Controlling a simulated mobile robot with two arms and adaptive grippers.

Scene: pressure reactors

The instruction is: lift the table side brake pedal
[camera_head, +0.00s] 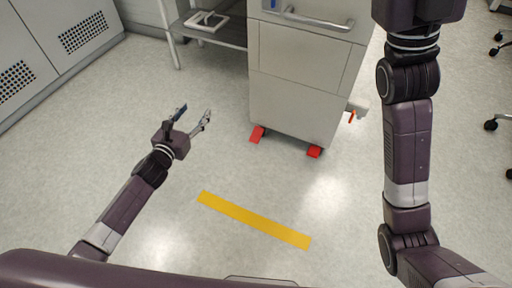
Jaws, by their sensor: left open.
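The white wheeled table or cabinet (300,82) stands ahead of me, with a grey bar handle (318,20) near its top. Two red brake pedals show at its foot: a left one (257,134) and a right one (314,152). Which of them the task names I cannot tell. My left gripper (196,113) is open and empty, to the left of the left red pedal and apart from it. My right arm reaches up along the right side, and its gripper is outside the picture.
A yellow floor strip (253,220) lies in front of the cabinet. A small white part with an orange lever (352,117) sticks out at the cabinet's right side. A grey shelf rack (222,32) stands left of it. Vented cabinets (50,50) line the left wall. The floor between is clear.

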